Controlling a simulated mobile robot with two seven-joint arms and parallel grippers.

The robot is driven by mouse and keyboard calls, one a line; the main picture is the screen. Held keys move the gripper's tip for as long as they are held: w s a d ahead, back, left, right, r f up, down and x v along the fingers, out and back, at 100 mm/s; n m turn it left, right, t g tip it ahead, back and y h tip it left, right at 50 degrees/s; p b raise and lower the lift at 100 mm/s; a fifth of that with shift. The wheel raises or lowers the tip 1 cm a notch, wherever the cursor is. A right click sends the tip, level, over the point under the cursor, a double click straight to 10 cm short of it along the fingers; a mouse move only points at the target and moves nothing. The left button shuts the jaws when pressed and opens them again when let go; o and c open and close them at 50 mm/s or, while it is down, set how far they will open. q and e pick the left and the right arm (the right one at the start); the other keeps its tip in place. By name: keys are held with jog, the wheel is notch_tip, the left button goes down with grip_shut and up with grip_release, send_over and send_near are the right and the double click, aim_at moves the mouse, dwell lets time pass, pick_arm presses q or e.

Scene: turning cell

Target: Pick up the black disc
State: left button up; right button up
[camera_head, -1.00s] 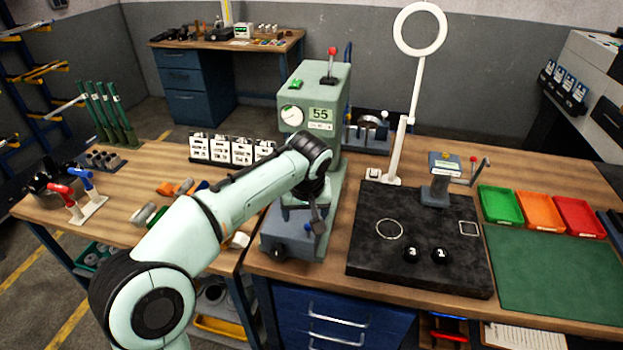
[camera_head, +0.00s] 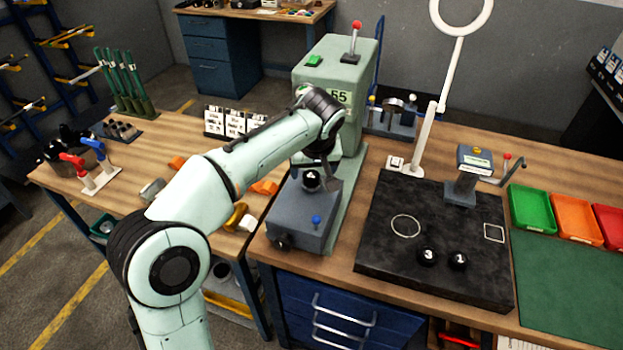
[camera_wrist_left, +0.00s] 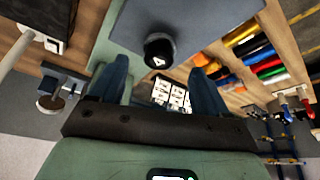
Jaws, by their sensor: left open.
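A black disc marked 4 (camera_head: 311,179) sits on the grey block (camera_head: 297,218) at the front of the green machine. It also shows in the left wrist view (camera_wrist_left: 160,50), just beyond the fingers. My left gripper (camera_head: 322,178) is over the block, close to this disc, open and empty; its blue-grey fingers (camera_wrist_left: 160,82) stand apart in the wrist view. I see no contact with the disc. Two more black pieces, one marked 3 (camera_head: 427,257) and one beside it (camera_head: 458,260), stand on the black slab (camera_head: 390,270). My right gripper is not in view.
The green machine (camera_head: 338,75) rises behind my left gripper. A white stand with a ring (camera_head: 440,80) and a small gauge stand (camera_head: 467,170) are at the slab's rear. Green, orange and red trays (camera_head: 532,209) are at right. White cards (camera_head: 235,121) stand left.

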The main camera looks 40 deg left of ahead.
aim_at(311, 176)
pick_arm(q)
jog(key=x, duration=0.5)
jog(key=shift+w+a, duration=0.3)
jog(key=shift+r, duration=0.1)
jog(key=c, duration=1.3)
jog(key=shift+r, duration=0.1)
